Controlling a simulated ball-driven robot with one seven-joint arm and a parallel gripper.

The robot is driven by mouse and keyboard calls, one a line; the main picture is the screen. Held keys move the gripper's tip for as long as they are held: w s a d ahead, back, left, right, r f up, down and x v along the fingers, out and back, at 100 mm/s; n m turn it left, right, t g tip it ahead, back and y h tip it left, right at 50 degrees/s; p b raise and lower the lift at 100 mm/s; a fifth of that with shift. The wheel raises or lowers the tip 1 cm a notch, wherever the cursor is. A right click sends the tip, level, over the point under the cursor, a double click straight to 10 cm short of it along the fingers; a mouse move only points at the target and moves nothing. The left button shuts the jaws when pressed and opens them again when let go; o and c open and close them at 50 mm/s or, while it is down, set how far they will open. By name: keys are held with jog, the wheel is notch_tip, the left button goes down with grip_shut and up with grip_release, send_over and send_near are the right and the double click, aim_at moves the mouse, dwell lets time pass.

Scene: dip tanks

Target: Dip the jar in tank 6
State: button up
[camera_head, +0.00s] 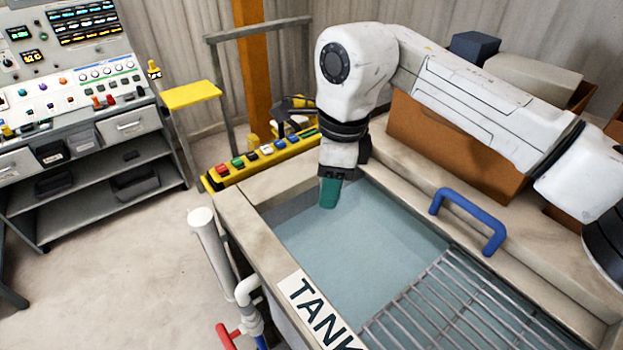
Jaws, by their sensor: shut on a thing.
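My gripper (334,174) points down over the far left corner of a tank (245,187) filled with pale blue liquid. It is shut on a teal jar (329,193), whose lower part shows below the fingers. I cannot tell whether the jar's bottom touches the liquid or is just above it. The tank's front label (318,314) reads "TANK"; its number is cut off by the frame edge.
A metal grate (455,310) covers the tank's near right part. A blue handle (470,215) stands on the right rim. A yellow button strip (262,160) runs behind the tank. White pipes (222,255) stand at its left. Cardboard boxes (450,150) sit behind. Open floor lies left.

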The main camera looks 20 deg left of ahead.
jog(key=shift+w+d+f, duration=0.1)
jog(key=shift+w+f, duration=0.05)
jog(key=shift+f, duration=0.05)
jog(key=shift+f+b, duration=0.95)
jog(key=shift+f, duration=0.4)
jog(key=shift+f+b, duration=7.5)
jog(key=shift+f, duration=5.7)
jog(key=shift+r, duration=0.15)
notch_tip(320, 180, up, 18)
jog(key=p, duration=1.1)
